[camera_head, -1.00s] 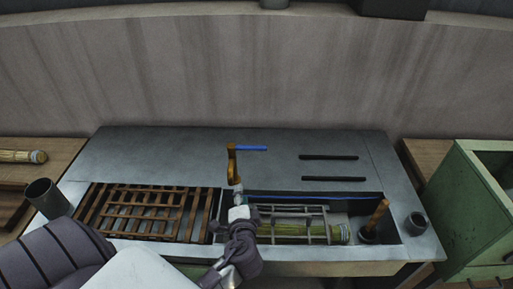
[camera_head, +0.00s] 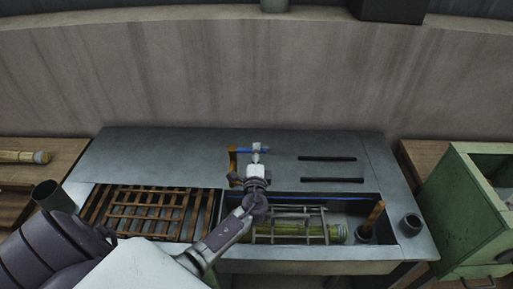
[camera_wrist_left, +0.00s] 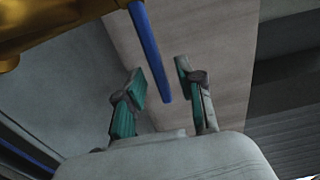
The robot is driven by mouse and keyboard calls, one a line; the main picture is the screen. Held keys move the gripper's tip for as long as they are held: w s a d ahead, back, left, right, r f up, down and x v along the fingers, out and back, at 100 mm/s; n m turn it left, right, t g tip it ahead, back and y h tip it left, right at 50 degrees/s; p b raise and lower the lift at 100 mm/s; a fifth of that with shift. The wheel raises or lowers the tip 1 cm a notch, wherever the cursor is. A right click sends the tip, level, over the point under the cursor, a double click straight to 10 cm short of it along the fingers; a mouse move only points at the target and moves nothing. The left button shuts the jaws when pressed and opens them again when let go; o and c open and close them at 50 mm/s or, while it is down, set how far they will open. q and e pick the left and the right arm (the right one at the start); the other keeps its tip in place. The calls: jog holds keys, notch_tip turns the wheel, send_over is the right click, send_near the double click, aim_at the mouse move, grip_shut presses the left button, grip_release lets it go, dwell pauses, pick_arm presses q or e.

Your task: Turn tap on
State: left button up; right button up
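The tap has a brass-coloured body (camera_head: 233,161) with a blue lever handle (camera_head: 237,150) that points right over the steel counter. In the left wrist view the blue handle (camera_wrist_left: 150,52) hangs down between the fingers, and the brass body (camera_wrist_left: 45,22) fills the upper left corner. My left gripper (camera_head: 256,150) is at the free end of the handle in the head view. Its green-padded fingers (camera_wrist_left: 160,88) are apart, one on each side of the handle's tip, with visible gaps. My right gripper is not in view.
The steel counter (camera_head: 130,150) holds a sink with a wooden rack (camera_head: 150,212) on the left and a wire cage around a straw bundle (camera_head: 290,230) on the right. Two black bars (camera_head: 327,158) lie right of the tap. A green cabinet (camera_head: 465,225) stands at the right.

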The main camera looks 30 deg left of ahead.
pick_arm(q)
jog(key=shift+x, duration=0.85)
jog(key=shift+c, duration=0.3)
grip_shut()
